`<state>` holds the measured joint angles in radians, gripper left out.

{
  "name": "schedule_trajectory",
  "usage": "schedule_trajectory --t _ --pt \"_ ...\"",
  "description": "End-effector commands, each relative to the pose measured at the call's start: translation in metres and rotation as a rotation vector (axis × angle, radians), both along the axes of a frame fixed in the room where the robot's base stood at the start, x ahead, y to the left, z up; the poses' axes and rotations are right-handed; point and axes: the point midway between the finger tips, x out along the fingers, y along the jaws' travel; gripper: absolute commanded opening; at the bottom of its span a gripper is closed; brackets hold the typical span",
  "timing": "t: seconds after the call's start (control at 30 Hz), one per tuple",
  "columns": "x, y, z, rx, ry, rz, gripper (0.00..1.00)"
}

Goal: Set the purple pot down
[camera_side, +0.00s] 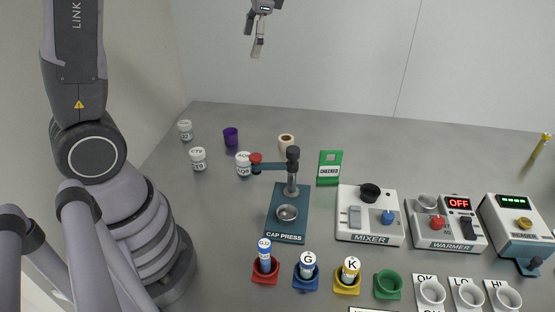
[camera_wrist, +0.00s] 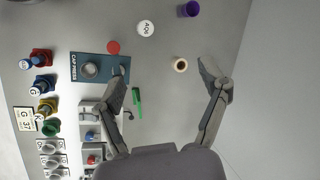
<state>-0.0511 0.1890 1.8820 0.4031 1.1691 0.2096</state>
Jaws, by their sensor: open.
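The purple pot (camera_side: 231,137) stands upright on the grey table at the back left, among the white jars. It also shows in the wrist view, near the top edge (camera_wrist: 188,10). My gripper (camera_side: 257,48) is high above the back of the table, well apart from the pot. In the wrist view my gripper (camera_wrist: 165,82) has its two fingers spread wide with nothing held between them.
White lidded jars (camera_side: 198,158) and a tape roll (camera_side: 286,142) stand near the pot. The cap press (camera_side: 287,225), mixer (camera_side: 370,228), warmer (camera_side: 446,232) and coloured holders with bottles fill the front. The back right table is mostly clear.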

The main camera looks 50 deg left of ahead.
Motion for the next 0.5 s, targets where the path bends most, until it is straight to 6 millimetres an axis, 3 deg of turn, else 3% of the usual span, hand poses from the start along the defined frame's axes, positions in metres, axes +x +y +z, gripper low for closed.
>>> schedule_trajectory --t 0.03,0.2,0.4,0.5 --pt "-0.023 -0.011 0.017 -0.037 -0.078 0.023 0.75" --pt "-0.094 -0.045 0.044 -0.178 -0.309 0.109 0.75" --pt "-0.161 -0.074 0.043 -0.336 -0.522 0.195 0.75" --pt "-0.179 -0.082 0.038 -0.389 -0.584 0.223 0.75"
